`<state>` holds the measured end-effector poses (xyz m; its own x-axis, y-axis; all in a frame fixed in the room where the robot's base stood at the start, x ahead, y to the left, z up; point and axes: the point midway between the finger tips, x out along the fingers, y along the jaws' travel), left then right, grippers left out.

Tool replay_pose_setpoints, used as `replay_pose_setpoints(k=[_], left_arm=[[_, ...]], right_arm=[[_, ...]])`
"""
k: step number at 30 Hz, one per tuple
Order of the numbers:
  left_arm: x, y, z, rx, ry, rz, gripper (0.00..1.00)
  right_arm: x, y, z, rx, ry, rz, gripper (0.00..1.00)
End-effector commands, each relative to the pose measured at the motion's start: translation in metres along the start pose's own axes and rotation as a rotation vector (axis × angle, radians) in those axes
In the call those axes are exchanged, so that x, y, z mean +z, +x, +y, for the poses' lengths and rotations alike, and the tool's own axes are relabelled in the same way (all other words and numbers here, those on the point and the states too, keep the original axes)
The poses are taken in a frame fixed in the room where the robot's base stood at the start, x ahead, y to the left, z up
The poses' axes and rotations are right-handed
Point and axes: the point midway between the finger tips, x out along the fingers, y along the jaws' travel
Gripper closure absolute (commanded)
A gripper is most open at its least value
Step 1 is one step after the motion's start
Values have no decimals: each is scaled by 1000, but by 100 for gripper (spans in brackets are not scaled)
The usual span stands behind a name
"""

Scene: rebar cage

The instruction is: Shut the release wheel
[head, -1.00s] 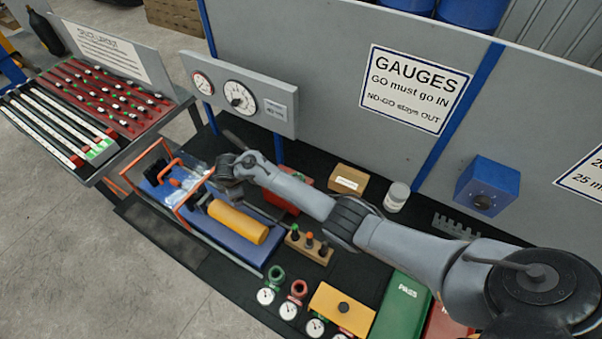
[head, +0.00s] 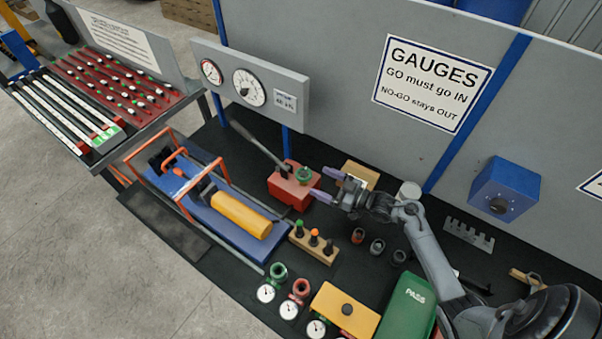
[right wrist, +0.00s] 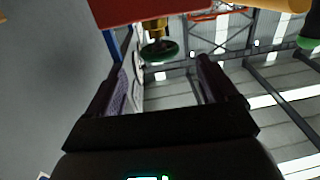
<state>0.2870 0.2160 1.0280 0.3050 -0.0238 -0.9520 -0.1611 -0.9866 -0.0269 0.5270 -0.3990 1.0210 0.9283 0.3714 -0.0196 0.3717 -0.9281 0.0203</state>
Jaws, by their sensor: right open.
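The release wheel (head: 304,174) is a small green handwheel on the right side of the red pump box (head: 284,190). It also shows in the right wrist view (right wrist: 159,50) as a dark green disc on a brass stem, ahead of and between the finger pads. My right gripper (head: 322,184) is open, with its two purple-padded fingers pointing left at the wheel. The fingertips are close to the wheel; whether they touch it I cannot tell. The pump's long grey lever (head: 257,143) slants up to the left. My left gripper is not in view.
A blue press with an orange frame and yellow cylinder (head: 241,214) lies left of the pump. A wooden block with several pegs (head: 313,241) stands in front. A cardboard box (head: 360,174) is behind my gripper. Gauges (head: 249,88) hang on the panel above.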

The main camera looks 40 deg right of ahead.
Motion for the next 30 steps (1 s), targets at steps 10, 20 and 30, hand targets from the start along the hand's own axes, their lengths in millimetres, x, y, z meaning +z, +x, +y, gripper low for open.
replay_pose_setpoints(k=[10,20,30], left_arm=[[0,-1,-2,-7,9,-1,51],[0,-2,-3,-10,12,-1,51],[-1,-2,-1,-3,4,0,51]], right_arm=[[0,15,0,5,23,23,14],[0,68,0,5,21,22,14],[1,93,0,5,20,19,14]])
